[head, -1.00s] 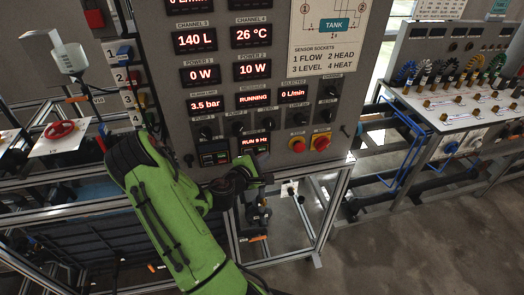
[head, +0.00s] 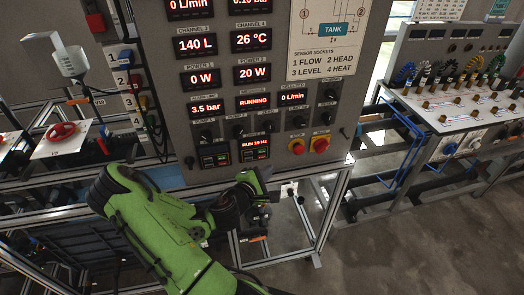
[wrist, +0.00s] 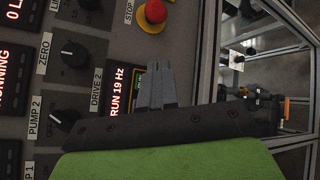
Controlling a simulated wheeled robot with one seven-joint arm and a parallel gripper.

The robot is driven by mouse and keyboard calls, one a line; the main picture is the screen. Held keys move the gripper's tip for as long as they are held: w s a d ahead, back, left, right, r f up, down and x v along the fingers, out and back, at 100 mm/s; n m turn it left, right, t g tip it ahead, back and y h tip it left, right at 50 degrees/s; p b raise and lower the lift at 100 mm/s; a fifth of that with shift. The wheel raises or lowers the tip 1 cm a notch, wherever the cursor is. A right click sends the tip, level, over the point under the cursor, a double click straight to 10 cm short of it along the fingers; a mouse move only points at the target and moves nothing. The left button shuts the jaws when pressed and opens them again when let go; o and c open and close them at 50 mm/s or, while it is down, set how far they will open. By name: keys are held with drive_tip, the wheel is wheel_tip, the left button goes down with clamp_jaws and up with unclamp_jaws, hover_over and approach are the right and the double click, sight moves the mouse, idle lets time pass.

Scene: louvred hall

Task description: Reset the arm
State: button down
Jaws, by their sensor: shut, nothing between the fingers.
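My green arm reaches up from the bottom of the head view, with my gripper (head: 262,180) at its end, just below and in front of the lower edge of the grey control panel (head: 284,82). In the wrist view my gripper's fingers (wrist: 156,86) are together and empty. They overlap the Drive 2 display (wrist: 117,95), which reads RUN 19 Hz; I cannot tell whether they touch the panel. In the head view, Power 2 shows 20 W and the message display (head: 255,101) reads RUNNING.
A red stop button (head: 321,144) and a second red button (head: 297,147) sit near the panel's lower right. A metal frame (head: 335,195) stands below. A second bench (head: 465,105) with coloured cables is at right. Bare floor (head: 420,235) lies at lower right.

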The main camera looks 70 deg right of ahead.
idle(0.7)
drive_tip(key=w+a+r+m+t+y, duration=0.3)
drive_tip(key=w+a+m+y, duration=0.3)
drive_tip(key=a, duration=0.5)
drive_tip(key=w+a+r+m+t+y, duration=0.2)
drive_tip(key=w+a+m+t+y, duration=0.15)
drive_tip(key=w+a, duration=0.55)
drive_tip(key=s+a+r+n+t+y, duration=0.1)
drive_tip(key=s+a+r+n, duration=0.1)
drive_tip(key=a, duration=0.4)
drive_tip(key=s+a+r+n+t+y, duration=0.1)
drive_tip(key=s+a+r+n+y, duration=0.1)
drive_tip(key=a+r, duration=0.3)
drive_tip(key=s+a+r+n+t+y, duration=0.1)
drive_tip(key=a+r, duration=0.3)
drive_tip(key=a, duration=0.5)
drive_tip(key=shift+s+a+r+n+y, duration=0.25)
drive_tip(key=shift+s+n+y, duration=0.2)
drive_tip(key=shift+s+y, duration=0.3)
drive_tip(key=shift+d, duration=0.15)
